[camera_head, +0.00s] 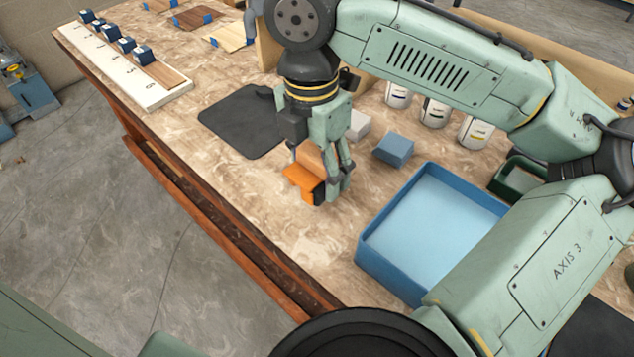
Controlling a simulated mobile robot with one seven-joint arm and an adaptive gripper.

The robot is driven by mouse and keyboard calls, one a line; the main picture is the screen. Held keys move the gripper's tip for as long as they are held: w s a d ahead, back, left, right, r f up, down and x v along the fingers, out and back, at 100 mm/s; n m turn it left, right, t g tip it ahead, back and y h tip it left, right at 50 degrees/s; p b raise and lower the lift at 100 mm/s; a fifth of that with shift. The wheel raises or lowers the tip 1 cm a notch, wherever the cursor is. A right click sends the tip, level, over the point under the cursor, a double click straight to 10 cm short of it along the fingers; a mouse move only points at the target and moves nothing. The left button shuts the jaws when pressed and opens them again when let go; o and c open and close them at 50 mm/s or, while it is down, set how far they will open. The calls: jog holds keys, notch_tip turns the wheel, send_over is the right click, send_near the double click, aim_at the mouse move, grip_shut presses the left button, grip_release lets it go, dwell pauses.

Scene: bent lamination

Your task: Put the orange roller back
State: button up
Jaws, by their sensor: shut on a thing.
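The orange roller (301,181) is at the middle of the workbench, an orange piece with a dark end on its right side. My gripper (334,192) points down over the bench with its fingers closed at the roller's dark end. The roller is held low, close to the bench top; I cannot tell whether it touches the surface. The fingers partly hide its right side.
A blue tray (366,262) stands right of my gripper, with a small blue block (393,150) behind it. White cans (435,112) line the back. A dark mat (240,120) lies left. A numbered white board (112,70) with blue blocks lies far left. Bare bench lies in front.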

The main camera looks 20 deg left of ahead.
aim_at(317, 183)
notch_tip(317, 183, down, 4)
jog(key=b, duration=0.3)
jog(key=shift+r+b, duration=0.2)
jog(key=shift+b, duration=0.15)
jog(key=shift+r, duration=0.1)
jog(key=shift+r, duration=0.1)
jog(key=shift+f, duration=0.5)
jog(key=c, duration=0.3)
jog(key=o, duration=1.5)
jog(key=shift+o, duration=0.2)
jog(key=r, duration=0.8)
jog(key=r+p, duration=0.1)
jog(key=r, duration=0.4)
jog(key=shift+a, duration=0.3)
